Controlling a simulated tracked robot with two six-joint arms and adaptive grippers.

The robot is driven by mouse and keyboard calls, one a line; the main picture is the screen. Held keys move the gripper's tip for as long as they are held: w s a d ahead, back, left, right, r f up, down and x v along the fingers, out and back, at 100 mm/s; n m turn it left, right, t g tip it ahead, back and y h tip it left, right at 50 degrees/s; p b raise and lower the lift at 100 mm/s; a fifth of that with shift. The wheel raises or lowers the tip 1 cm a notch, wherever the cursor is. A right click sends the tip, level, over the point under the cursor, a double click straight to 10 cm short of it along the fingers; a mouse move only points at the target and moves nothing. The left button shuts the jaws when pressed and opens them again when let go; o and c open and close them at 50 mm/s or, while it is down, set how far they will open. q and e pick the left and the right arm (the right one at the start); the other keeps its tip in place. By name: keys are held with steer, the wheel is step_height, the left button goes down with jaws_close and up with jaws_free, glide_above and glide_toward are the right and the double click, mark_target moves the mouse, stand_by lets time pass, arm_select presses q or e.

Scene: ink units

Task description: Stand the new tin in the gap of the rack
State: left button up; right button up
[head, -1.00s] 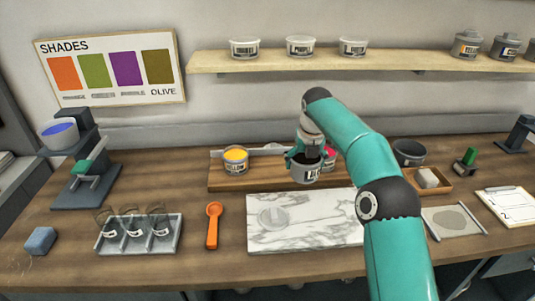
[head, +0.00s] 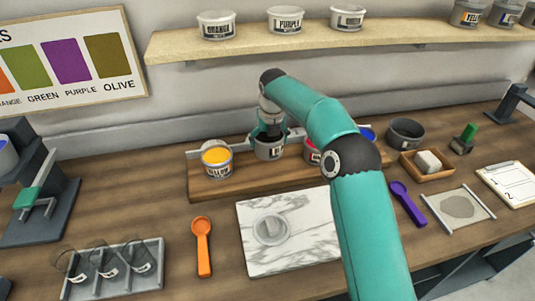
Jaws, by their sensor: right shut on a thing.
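The wooden rack (head: 262,183) lies along the back of the bench. A yellow tin (head: 217,160) stands at its left part, and a red tin (head: 313,154) is partly hidden behind my right arm. A blue tin (head: 368,135) shows just past the arm. My right gripper (head: 268,134) is shut on the grey new tin (head: 269,152), which is upright in the gap between the yellow and red tins. I cannot tell whether its base touches the rack. My left gripper is out of view.
A marble slab (head: 300,248) with a round clear lid lies in front of the rack. An orange scoop (head: 202,245) and a purple scoop (head: 407,203) lie on the bench. A dark empty pot (head: 406,133) stands right of the rack.

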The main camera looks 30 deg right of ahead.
steer(key=shift+d+f, duration=0.15)
steer(key=shift+f, duration=2.2)
steer(key=o, duration=1.4)
steer(key=shift+s+f, duration=0.1)
steer(key=v, duration=1.2)
